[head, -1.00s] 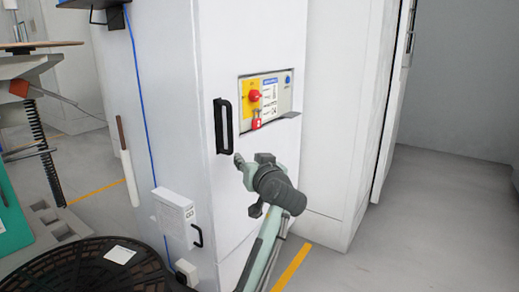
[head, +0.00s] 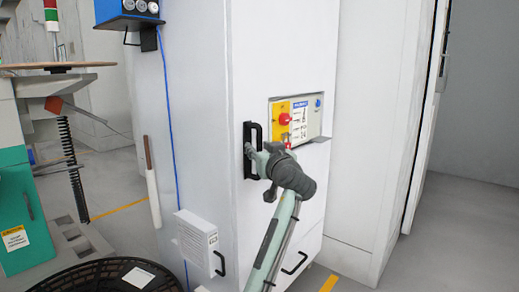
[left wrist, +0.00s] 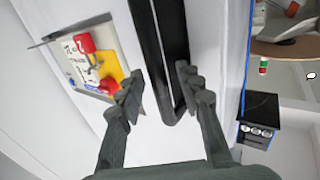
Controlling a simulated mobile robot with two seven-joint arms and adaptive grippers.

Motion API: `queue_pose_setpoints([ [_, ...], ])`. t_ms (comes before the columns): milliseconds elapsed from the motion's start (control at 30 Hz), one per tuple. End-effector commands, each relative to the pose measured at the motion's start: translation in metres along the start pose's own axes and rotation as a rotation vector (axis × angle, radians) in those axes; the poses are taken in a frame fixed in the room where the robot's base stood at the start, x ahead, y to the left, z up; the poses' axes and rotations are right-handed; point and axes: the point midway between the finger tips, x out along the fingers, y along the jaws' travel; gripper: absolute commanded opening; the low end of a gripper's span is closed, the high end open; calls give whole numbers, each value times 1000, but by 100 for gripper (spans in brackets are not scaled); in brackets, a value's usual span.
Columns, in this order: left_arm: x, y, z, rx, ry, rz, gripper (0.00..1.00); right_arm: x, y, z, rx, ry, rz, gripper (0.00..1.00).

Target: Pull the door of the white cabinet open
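The white cabinet (head: 285,60) stands upright in the middle of the head view, its door shut as far as I can see. A black vertical bar handle (head: 248,135) is on its front, near the left edge. In the left wrist view the handle (left wrist: 165,50) runs down between my fingers. My left gripper (head: 258,160) is at the handle's lower part. Its fingers (left wrist: 157,92) are open, one on each side of the handle, with a gap on the left. I cannot tell whether the right-hand finger touches it. My right gripper is not in view.
A control panel (head: 296,118) with a red knob sits right of the handle. A small white box (head: 197,240) is on the cabinet's left side. A black round mesh table (head: 85,280) stands at lower left. Grey floor (head: 465,235) is free at right.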

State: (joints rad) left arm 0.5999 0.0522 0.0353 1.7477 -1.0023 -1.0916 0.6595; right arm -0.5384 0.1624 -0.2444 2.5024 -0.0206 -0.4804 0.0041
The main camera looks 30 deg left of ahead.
Motion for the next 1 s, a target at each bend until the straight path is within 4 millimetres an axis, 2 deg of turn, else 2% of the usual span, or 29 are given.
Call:
queue_pose_setpoints([
  [200,1,0,0,0,0,0,36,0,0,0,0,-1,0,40],
  [500,0,0,0,0,-1,0,0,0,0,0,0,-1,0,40],
  [1000,0,0,1,0,-2,-3,0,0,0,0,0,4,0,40],
])
